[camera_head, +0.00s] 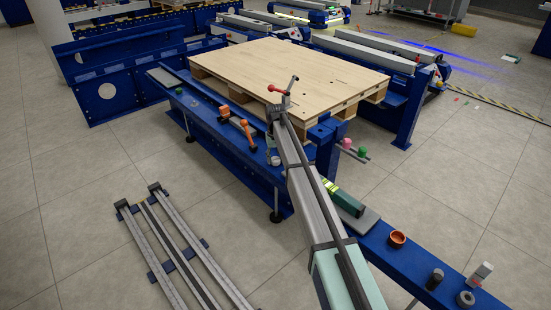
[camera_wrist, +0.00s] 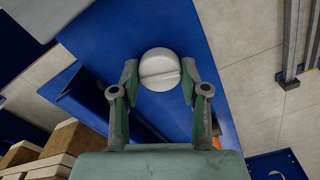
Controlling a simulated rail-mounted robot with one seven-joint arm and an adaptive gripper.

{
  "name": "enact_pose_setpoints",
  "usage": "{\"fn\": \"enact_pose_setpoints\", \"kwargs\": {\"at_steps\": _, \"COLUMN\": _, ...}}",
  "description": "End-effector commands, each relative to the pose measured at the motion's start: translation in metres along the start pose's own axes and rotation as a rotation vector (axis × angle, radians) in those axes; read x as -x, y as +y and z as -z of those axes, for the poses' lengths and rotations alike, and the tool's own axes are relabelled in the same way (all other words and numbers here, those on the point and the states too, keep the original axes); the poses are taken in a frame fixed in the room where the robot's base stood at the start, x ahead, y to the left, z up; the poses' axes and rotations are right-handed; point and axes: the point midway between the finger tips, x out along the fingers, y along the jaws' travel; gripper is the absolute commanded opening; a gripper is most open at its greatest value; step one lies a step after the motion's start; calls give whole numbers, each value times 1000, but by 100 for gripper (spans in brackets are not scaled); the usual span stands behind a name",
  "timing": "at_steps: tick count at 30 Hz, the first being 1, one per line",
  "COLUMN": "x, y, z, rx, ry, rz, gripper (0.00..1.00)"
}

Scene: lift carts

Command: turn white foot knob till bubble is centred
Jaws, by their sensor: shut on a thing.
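The white foot knob (camera_wrist: 159,69) shows in the wrist view as a round white disc with a raised bar across its face. My gripper (camera_wrist: 160,80) has its two fingers on either side of the knob and is shut on it. In the head view a small white round piece (camera_head: 275,160) shows at the blue frame's near side, beside my arm. My fingers cannot be made out there. A dark green spirit level with a yellow-green vial (camera_head: 331,184) lies on the blue beam at right. Its bubble is too small to read.
A wooden pallet (camera_head: 290,70) rests on the blue lift frame. Orange clamps (camera_head: 238,121) lie on its near side. An orange-brown cup (camera_head: 397,238) and dark round parts (camera_head: 465,298) stand on the right beam. Metal rails (camera_head: 180,245) lie on the floor at left.

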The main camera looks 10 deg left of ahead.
Motion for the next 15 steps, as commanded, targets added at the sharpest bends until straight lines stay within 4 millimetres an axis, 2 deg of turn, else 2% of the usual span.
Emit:
{"fn": "enact_pose_setpoints", "kwargs": {"at_steps": 8, "x": 5, "y": 0, "z": 0, "rx": 85, "ry": -2, "rz": 0, "gripper": 10}}
{"fn": "enact_pose_setpoints", "kwargs": {"at_steps": 15, "x": 7, "y": 0, "z": 0, "rx": 255, "ry": -2, "rz": 0, "gripper": 10}}
